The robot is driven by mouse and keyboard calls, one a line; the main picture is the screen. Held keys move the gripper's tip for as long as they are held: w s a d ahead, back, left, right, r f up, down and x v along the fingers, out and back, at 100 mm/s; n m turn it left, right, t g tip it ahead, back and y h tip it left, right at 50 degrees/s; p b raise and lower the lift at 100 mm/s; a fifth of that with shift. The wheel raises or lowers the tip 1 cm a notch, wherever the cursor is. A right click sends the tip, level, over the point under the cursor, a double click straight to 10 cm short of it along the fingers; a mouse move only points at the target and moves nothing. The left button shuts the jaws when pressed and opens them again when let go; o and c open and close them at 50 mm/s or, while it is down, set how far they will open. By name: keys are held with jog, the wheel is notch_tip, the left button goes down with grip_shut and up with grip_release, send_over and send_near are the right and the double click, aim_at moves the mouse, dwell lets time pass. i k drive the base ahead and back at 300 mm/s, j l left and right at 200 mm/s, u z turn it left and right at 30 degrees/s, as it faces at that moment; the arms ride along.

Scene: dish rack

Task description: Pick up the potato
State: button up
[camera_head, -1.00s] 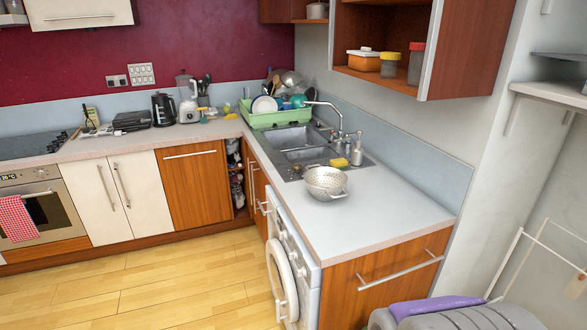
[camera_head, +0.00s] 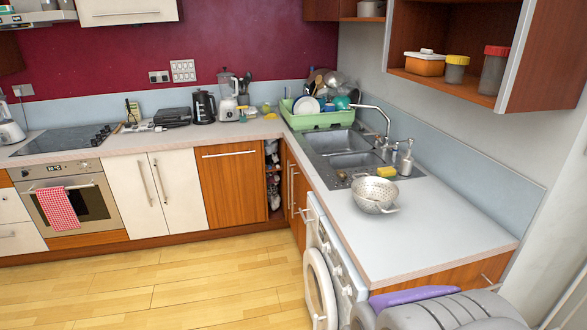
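I cannot make out a potato for certain. A small brownish lump (camera_head: 342,175) lies at the near left edge of the sink (camera_head: 352,158), too small to identify. My gripper does not show as such. Grey and purple parts that look like my own body fill the bottom right corner, and no fingertips are visible there.
A white colander (camera_head: 373,194) stands on the counter (camera_head: 430,225) beside the sink, with a yellow sponge (camera_head: 405,169) and soap dispensers behind. A green dish rack (camera_head: 318,121) is full of dishes. A washing machine (camera_head: 337,270) is below. The wooden floor (camera_head: 170,285) is clear.

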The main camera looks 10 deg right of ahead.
aim_at(341, 175)
jog(key=i+j+u, duration=0.35)
jog(key=i+u, duration=0.3)
jog(key=i, duration=0.15)
jog(key=i+j+u, duration=0.1)
jog(key=i+u, duration=0.25)
jog(key=i+z, duration=0.85)
jog(key=i+j+z, duration=0.45)
jog(key=i+l+z, duration=0.15)
jog(key=z, duration=0.3)
jog(key=i+z, duration=0.3)
jog(key=z, duration=0.15)
jog(key=i+z, duration=0.2)
jog(key=z, duration=0.25)
jog(key=i+z, duration=0.25)
jog(key=z, duration=0.2)
jog(key=j, duration=0.05)
